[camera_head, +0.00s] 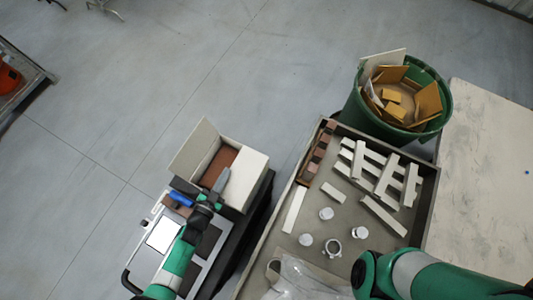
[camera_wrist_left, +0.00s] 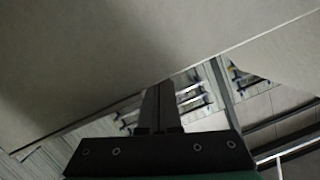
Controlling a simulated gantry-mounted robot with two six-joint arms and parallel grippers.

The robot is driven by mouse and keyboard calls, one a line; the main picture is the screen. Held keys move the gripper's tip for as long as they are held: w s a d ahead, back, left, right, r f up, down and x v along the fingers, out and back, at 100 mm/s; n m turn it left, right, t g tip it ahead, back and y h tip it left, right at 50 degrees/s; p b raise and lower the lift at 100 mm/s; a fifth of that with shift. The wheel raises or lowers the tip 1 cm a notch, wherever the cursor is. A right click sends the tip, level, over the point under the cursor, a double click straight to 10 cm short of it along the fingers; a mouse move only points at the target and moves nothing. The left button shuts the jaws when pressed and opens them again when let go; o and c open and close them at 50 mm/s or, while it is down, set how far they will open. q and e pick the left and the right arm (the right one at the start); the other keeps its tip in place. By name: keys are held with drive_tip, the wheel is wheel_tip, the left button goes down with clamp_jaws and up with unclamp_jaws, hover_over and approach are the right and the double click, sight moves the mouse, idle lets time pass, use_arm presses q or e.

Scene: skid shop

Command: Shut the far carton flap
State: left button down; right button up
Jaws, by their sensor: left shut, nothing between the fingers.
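An open carton (camera_head: 247,196) stands left of the centre in the head view, its brown inside showing. One pale flap (camera_head: 193,146) stands up at its far left side. Another pale flap (camera_head: 246,175) shows at its right side. My right gripper is out of view; only my right arm shows.
A grey tray (camera_head: 262,242) right of the carton holds pale slatted pieces (camera_head: 378,170), brown blocks (camera_head: 316,152) and white round pieces (camera_head: 326,213). A green bin (camera_head: 440,122) with cardboard scraps stands behind it. A blue-handled thing (camera_head: 181,198) is beside the gripper. Floor beyond the carton is clear.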

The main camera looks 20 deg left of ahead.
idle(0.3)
use_arm(q)
wheel_tip(320, 180, up, 5)
drive_tip(key=p, duration=0.4)
drive_tip(key=shift+f+p, duration=0.1)
drive_tip(key=shift+p, duration=0.2)
drive_tip(key=p+v, duration=0.1)
drive_tip(key=v, duration=0.8)
drive_tip(key=shift+s+a+f, duration=0.2)
drive_tip(key=shift+s+a, duration=0.2)
drive_tip(key=shift+s, duration=0.05)
